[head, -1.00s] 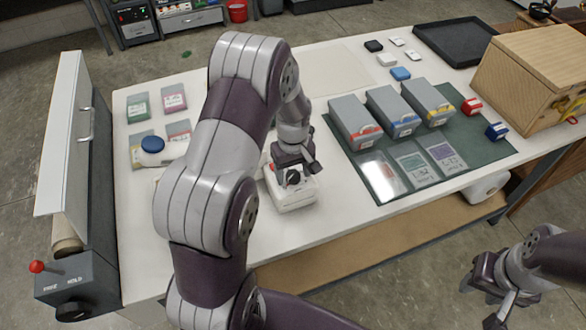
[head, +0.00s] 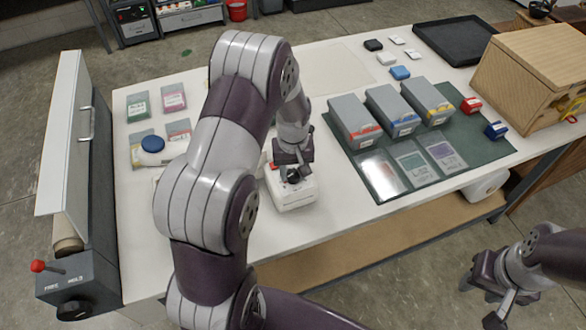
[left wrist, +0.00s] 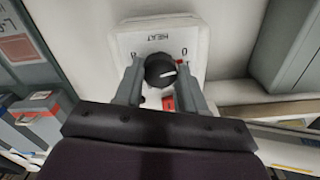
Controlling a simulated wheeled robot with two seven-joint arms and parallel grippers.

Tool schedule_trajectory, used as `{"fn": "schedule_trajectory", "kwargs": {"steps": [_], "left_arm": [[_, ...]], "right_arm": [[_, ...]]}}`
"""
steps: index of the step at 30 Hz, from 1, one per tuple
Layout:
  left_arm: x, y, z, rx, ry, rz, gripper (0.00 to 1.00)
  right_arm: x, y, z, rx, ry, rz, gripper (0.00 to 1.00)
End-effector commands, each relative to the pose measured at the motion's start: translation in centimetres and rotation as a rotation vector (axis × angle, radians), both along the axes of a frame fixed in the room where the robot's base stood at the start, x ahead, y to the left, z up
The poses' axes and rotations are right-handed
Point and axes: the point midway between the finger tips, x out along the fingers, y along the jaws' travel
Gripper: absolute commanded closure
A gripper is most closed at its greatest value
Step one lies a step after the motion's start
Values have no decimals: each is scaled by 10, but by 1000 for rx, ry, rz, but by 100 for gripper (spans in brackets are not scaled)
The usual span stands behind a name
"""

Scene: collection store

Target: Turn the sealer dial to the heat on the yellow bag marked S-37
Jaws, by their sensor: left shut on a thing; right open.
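The sealer (head: 291,195) is a small white box on the near side of the table. Several labelled bags (head: 174,97) lie at the left of the table; I cannot make out a yellow one marked S-37. My right gripper (head: 492,303) is open and empty, off the table's front edge.
A wooden box (head: 530,75) and black tray (head: 458,40) are at the far right. A grey roller machine (head: 80,270) stands at the left edge.

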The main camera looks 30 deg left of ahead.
Motion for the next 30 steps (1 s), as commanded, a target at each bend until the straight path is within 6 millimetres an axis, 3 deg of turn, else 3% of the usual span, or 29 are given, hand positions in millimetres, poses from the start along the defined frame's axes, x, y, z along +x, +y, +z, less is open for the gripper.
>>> {"fn": "schedule_trajectory", "kwargs": {"steps": [30], "left_arm": [[2, 0, 2, 2, -4, -963, 91]], "right_arm": [[0, 0, 11, 0, 0, 0, 57]]}}
